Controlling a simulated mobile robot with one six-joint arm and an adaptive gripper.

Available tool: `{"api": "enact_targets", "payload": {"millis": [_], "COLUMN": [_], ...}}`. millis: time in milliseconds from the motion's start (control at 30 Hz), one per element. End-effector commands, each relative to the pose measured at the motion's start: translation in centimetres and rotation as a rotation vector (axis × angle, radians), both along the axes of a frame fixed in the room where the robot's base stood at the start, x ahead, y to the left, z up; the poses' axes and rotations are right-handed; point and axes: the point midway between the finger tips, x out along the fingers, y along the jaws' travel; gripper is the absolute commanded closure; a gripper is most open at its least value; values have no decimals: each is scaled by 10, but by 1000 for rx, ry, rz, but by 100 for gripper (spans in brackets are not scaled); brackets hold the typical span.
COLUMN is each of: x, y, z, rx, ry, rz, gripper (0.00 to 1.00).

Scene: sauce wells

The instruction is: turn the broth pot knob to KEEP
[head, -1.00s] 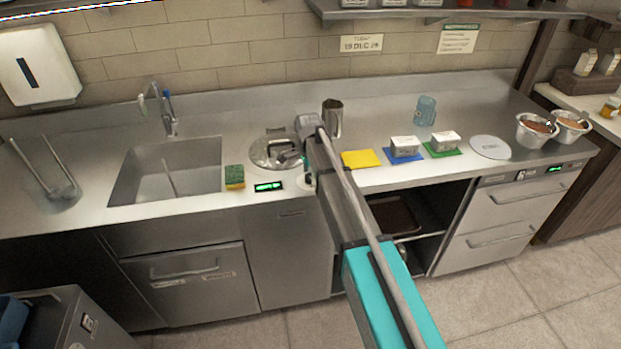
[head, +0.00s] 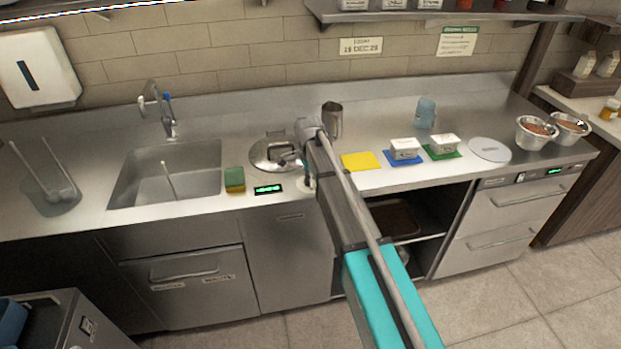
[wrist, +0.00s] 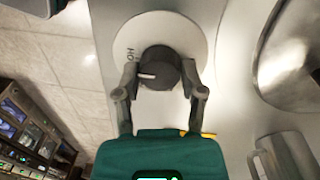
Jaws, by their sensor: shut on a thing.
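The broth pot knob (wrist: 158,68) is a dark round knob with a white pointer line, set on a pale round dial plate (wrist: 150,24). In the wrist view the pointer faces left, below letters that read "HO"; the rest of the lettering is hidden. My gripper (wrist: 158,76) is shut on the knob, with one finger on each side. In the head view my arm hides most of the knob and dial. The broth pot's lidded well (head: 272,152) is beside it in the counter, and its steel lid also shows in the wrist view (wrist: 295,60).
A green-lit display (head: 268,189) and a sponge (head: 235,180) are left of the dial. A steel pitcher (head: 332,118) stands behind my arm. A yellow card (head: 361,161) and white tubs (head: 404,148) on coloured cards are to the right. The sink (head: 150,190) is at left.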

Motion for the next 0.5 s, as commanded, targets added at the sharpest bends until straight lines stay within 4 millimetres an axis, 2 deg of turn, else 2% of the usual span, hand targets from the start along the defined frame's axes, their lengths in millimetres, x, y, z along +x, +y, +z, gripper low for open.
{"api": "enact_targets", "payload": {"millis": [267, 500], "x": [1, 1], "y": [1, 1], "z": [0, 0], "rx": [-1, -1], "ry": [-3, -3], "rz": [87, 250], "gripper": [96, 96]}}
